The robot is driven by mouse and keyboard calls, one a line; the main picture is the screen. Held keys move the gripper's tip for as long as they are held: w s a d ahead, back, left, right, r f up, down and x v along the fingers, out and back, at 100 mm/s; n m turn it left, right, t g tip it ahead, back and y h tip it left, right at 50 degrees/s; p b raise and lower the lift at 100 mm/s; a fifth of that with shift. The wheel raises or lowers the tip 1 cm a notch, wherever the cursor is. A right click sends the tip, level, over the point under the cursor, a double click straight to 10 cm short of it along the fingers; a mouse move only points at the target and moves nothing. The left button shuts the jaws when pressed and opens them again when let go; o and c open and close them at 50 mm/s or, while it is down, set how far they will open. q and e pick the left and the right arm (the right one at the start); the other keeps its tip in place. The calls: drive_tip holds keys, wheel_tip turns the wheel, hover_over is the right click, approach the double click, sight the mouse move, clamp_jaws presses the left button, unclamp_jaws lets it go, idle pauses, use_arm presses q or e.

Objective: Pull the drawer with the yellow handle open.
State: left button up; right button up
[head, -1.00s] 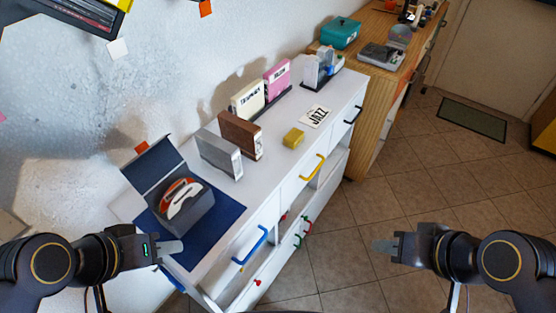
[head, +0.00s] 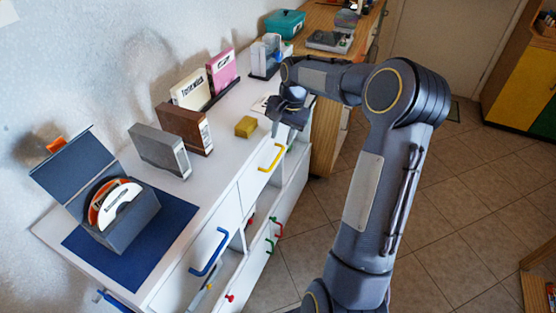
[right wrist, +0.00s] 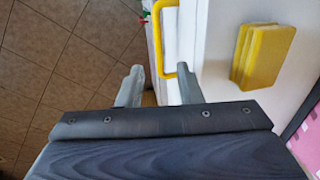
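The yellow handle (head: 272,158) is on a white drawer front (head: 256,182) of the cabinet, and the drawer looks shut. My right gripper (head: 283,130) is just above and beyond the handle in the head view. In the right wrist view the gripper (right wrist: 160,80) is open, with its two fingers spread. The near end of the yellow handle (right wrist: 157,45) shows between the fingertips, close to the right one. I cannot tell whether they touch. My left gripper is out of view.
A yellow block (head: 246,126) lies on the white cabinet top, also in the right wrist view (right wrist: 263,55). A blue handle (head: 209,252) is on the nearer drawer, with red and green handles lower down. Tiled floor (head: 310,225) is clear in front.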

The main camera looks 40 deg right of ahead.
sight(278, 157)
drive_tip(key=f, duration=0.2)
drive_tip(key=w+f, duration=0.1)
drive_tip(key=f, duration=0.5)
drive_tip(key=shift+w+f, duration=0.2)
drive_tip(key=shift+w, duration=0.1)
clamp_jaws()
